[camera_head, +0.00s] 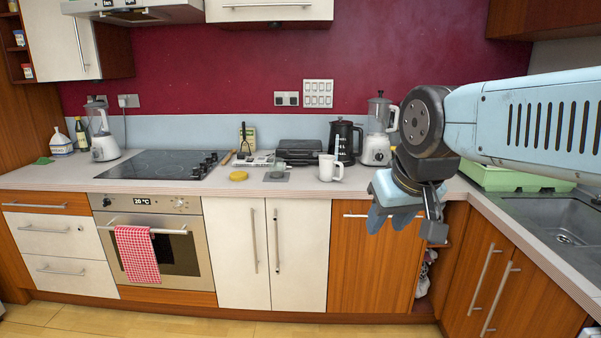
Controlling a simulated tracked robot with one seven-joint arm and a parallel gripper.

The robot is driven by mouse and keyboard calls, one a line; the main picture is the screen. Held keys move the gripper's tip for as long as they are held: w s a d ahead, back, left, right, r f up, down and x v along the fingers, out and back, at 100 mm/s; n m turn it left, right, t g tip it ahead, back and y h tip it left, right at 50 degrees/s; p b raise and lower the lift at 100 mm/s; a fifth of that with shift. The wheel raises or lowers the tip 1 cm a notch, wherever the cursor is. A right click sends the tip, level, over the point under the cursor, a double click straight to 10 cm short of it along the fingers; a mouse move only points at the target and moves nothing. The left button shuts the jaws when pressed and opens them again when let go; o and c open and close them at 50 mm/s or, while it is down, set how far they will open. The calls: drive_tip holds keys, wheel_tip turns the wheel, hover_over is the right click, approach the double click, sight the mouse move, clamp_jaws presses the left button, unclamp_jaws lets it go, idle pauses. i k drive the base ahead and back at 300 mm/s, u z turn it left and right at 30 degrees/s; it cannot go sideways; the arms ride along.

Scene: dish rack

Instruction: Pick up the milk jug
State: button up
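A small white jug (328,169), which looks like the milk jug, stands upright near the front of the worktop, with its handle to the right. My gripper (390,224) hangs pointing down in front of the worktop, to the right of the jug and lower in the picture. Its two blue-grey fingers are apart with a gap between them, and nothing shows in the gap. The gripper does not touch the jug.
A black kettle (343,142) and a blender (378,133) stand behind the jug. A grey coaster (277,177) and a yellow round thing (238,176) lie to its left. A green dish rack (515,179) and a sink (560,222) are at right.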

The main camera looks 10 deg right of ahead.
sight(328, 163)
drive_tip(key=z, duration=0.05)
drive_tip(key=i, duration=1.25)
drive_tip(key=u, duration=0.65)
